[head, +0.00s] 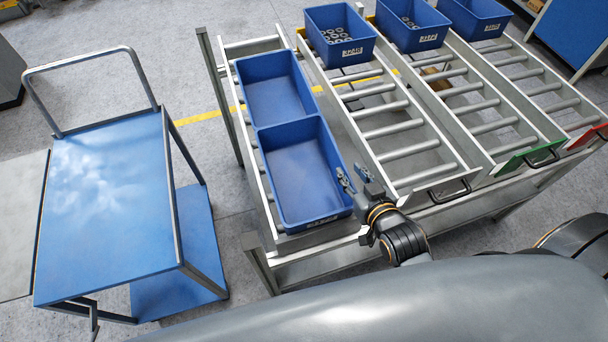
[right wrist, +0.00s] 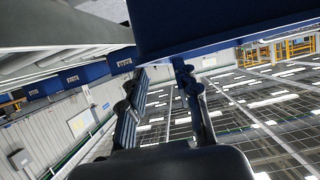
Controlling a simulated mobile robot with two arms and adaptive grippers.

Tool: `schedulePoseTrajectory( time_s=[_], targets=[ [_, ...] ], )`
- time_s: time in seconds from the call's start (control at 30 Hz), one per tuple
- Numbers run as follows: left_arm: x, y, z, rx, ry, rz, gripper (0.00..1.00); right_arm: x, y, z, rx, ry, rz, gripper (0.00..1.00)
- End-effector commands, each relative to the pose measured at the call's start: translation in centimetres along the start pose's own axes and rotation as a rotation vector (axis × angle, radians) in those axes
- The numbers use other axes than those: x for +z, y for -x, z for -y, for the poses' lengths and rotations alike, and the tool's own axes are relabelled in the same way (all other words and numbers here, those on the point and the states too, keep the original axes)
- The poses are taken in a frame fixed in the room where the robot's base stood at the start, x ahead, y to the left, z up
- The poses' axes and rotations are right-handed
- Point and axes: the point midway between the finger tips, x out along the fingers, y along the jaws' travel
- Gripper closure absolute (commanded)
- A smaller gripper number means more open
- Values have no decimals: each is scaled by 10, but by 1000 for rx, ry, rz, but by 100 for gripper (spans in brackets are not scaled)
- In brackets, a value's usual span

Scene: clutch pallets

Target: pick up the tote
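An empty blue tote (head: 290,205) sits at the front of the leftmost roller lane, with a label on its front wall. Another empty blue tote (head: 270,118) stands directly behind it, close against it. My right gripper (head: 354,180) is at the right wall of the front tote, near its front corner. In the right wrist view, the fingers of my right gripper (right wrist: 158,82) are spread apart beside a dark blue tote wall (right wrist: 225,28). I cannot tell whether either finger touches the wall. My left gripper is not in view.
Three blue bins stand at the far ends of the other lanes; the left one (head: 340,58) holds metal rings. The lane (head: 400,133) right of the totes has bare rollers. A blue-topped cart (head: 105,205) stands left, its top clear. Floor shows between cart and rack.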

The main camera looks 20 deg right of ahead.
Motion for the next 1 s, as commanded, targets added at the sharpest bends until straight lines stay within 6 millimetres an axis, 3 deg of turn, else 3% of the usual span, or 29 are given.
schedulePoseTrajectory(
  time_s=[0.23,0.53,0.83,0.87,1.0],
  targets=[
    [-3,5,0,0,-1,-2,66,0,-16,1,0,0,0,69],
    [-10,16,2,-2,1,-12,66,4,-54,4,1,0,-1,69],
    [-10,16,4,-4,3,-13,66,6,-59,4,0,0,0,69],
    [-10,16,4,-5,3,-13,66,6,-59,4,0,0,0,71],
    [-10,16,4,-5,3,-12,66,6,-59,4,1,0,0,99]
  ],
)
